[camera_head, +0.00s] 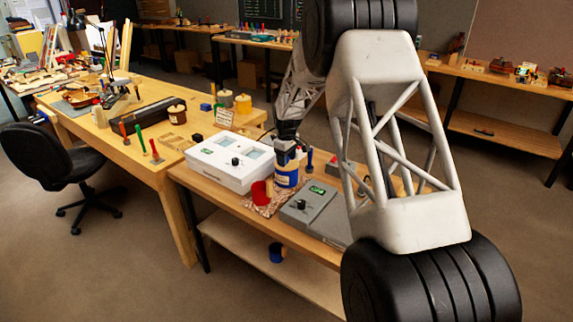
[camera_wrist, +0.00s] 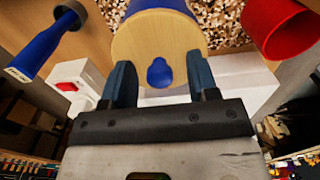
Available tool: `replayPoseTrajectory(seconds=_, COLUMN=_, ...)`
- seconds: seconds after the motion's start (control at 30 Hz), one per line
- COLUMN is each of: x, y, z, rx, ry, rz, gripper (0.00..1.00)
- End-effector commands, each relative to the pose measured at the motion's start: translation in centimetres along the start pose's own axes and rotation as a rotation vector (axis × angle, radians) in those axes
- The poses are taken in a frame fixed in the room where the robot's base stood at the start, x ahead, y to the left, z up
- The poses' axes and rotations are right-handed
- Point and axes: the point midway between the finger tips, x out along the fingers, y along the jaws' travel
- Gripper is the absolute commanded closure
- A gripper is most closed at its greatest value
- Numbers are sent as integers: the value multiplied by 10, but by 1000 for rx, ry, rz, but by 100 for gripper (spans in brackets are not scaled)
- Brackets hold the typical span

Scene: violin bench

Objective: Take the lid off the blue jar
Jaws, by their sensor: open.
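My gripper (camera_wrist: 161,70) is open, with one finger on each side of the knob and a gap to each.
A red cup (camera_head: 261,192) stands on a speckled mat (camera_wrist: 225,20) close beside the jar. A white box (camera_head: 230,160) is left of it, and a grey device (camera_head: 308,207) is in front. A blue-handled tool (camera_wrist: 45,45) stands close by. A blue cup (camera_head: 276,253) is on the lower shelf.

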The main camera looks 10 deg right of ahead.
Motion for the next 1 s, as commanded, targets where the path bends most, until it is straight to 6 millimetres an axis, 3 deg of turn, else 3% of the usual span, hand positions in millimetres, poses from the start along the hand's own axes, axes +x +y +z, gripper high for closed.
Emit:
replayPoseTrajectory(seconds=0.17, x=0, y=0, z=0, rx=0, ry=0, rz=0, gripper=46)
replayPoseTrajectory(seconds=0.53, x=0, y=0, z=0, rx=0, ry=0, rz=0, gripper=99)
replayPoseTrajectory(seconds=1.0, x=-8, y=0, z=0, rx=0, ry=0, rz=0, gripper=100)
